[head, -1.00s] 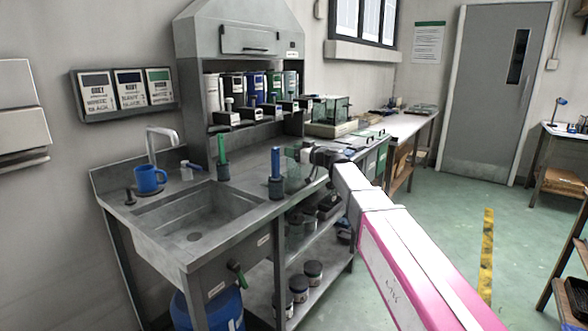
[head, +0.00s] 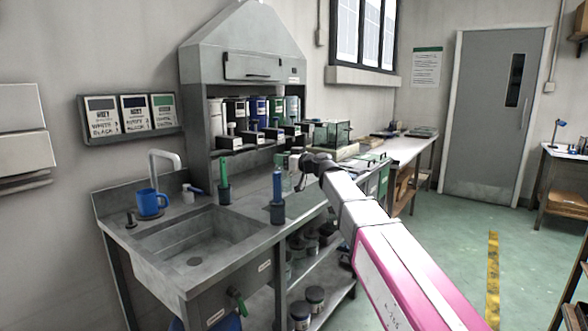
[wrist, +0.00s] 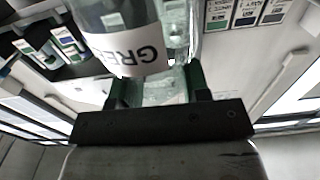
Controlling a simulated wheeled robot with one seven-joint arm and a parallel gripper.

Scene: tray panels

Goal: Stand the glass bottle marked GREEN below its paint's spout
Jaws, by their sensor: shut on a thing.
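My gripper (head: 296,163) is over the bench in front of the paint dispensers. In the wrist view my gripper (wrist: 158,85) is shut on a clear glass bottle (wrist: 120,22) whose white label reads "GRE", the rest being cut off. In the head view the bottle is small and mostly lost against the bench behind the gripper.
A bottle brush with a green handle (head: 223,180) and one with a blue handle (head: 277,195) stand on the bench. A sink (head: 195,240) and blue mug (head: 150,203) are at left. A glass-sided case (head: 331,134) stands right of the dispensers. Cards (head: 132,114) hang on the wall.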

